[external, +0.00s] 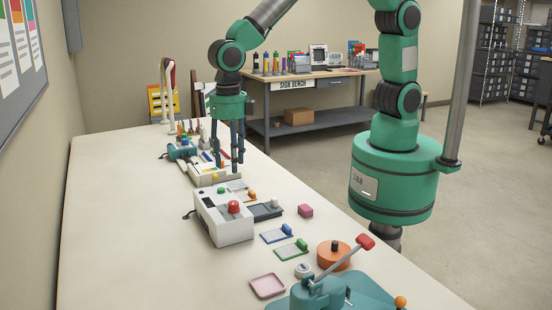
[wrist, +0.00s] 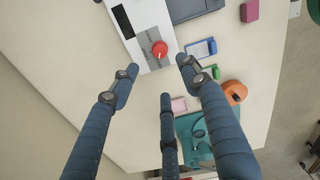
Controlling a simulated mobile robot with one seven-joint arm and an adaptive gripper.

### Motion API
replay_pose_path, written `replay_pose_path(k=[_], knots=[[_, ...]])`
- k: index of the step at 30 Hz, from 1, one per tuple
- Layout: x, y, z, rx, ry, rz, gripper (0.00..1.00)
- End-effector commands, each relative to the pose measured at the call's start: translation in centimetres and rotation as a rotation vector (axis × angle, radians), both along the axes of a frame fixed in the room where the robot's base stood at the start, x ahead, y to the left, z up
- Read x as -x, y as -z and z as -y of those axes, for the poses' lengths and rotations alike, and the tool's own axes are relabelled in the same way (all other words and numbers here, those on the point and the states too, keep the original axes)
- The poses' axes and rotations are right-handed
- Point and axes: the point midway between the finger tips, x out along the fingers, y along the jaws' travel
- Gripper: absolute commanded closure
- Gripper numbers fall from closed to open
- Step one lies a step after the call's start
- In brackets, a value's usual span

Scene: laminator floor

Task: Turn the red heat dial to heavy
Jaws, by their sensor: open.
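The red heat dial (external: 233,207) sits on a white box-shaped machine (external: 218,225) on the long cream table. In the wrist view the red dial (wrist: 159,49) is on a grey panel with small dark lettering, too small to read, on the white machine (wrist: 130,28). I cannot tell which setting the dial points to. My gripper (external: 232,162) is open and empty, above the table and farther back than the dial, apart from it. In the wrist view its three blue fingers (wrist: 158,78) are spread, with the dial showing beyond the gap between the upper two.
Cards with blue (external: 278,234) and green (external: 292,249) clips, a pink block (external: 306,210) and an orange round thing (external: 334,255) lie right of the machine. A teal lever device (external: 325,292) stands in front. Tools crowd the table behind. The table left of the machine is clear.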

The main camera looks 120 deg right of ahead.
Motion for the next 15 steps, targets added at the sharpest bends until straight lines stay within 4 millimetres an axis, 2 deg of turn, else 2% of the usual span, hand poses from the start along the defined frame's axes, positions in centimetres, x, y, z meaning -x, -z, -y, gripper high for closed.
replay_pose_path(k=[8, 15], knots=[[0.1, 3.3, 0.0, 0.0, 0.0, -0.002, 0.54], [0.1, 7.3, 0.0, 0.0, 0.0, -0.003, 0.54]])
